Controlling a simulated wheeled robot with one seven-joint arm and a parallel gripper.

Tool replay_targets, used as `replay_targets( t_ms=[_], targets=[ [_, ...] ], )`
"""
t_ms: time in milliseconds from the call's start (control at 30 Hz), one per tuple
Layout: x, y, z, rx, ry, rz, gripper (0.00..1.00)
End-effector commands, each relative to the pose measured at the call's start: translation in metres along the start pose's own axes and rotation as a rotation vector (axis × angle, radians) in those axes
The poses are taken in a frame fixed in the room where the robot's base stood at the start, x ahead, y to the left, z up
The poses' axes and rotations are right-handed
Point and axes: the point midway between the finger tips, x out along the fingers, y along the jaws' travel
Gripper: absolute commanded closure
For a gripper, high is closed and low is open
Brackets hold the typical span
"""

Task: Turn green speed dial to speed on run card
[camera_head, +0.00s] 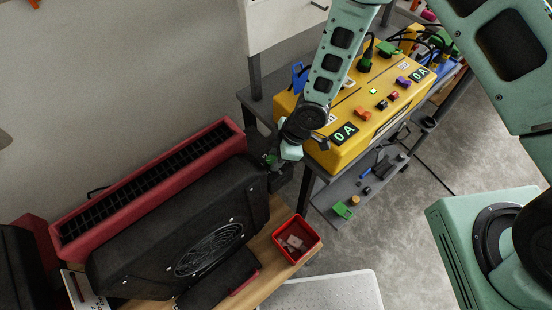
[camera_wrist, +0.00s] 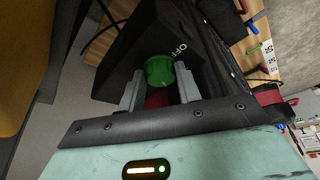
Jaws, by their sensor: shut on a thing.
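The green speed dial (camera_wrist: 160,71) sits on a black box (camera_wrist: 120,65) with white "OFF" lettering beside it. My gripper (camera_wrist: 160,88) has one finger on each side of the dial and is shut on it. A small red part shows between the fingers, below the dial. In the head view my gripper (camera_head: 275,158) is at the right end of the black machine, where the dial is mostly hidden. A white card (camera_head: 84,291) with dark marks lies at the lower left; its writing is too small to read, and I cannot tell if it is the run card.
A yellow power box (camera_head: 345,155) with "0 A" displays stands on a grey cart to the right. The large black fan machine (camera_head: 150,255) and a long red grille unit (camera_head: 190,150) fill the left. A red bin (camera_head: 315,232) stands on the wooden bench.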

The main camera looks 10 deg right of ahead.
Motion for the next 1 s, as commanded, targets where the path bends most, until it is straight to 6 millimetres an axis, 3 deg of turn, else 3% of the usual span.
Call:
replay_targets(
  t_ms=[200,500,533,600,1000],
  targets=[
    [0.002,-0.002,0.000,0.105,0.002,0.046,0.89],
    [0.000,-0.001,0.000,0.117,0.002,0.049,0.89],
    [0.000,-0.001,0.000,0.117,0.002,0.049,0.64],
    [0.000,-0.001,0.000,0.116,0.002,0.049,0.45],
    [-0.006,-0.001,-0.001,0.116,0.003,0.050,0.45]
  ],
)
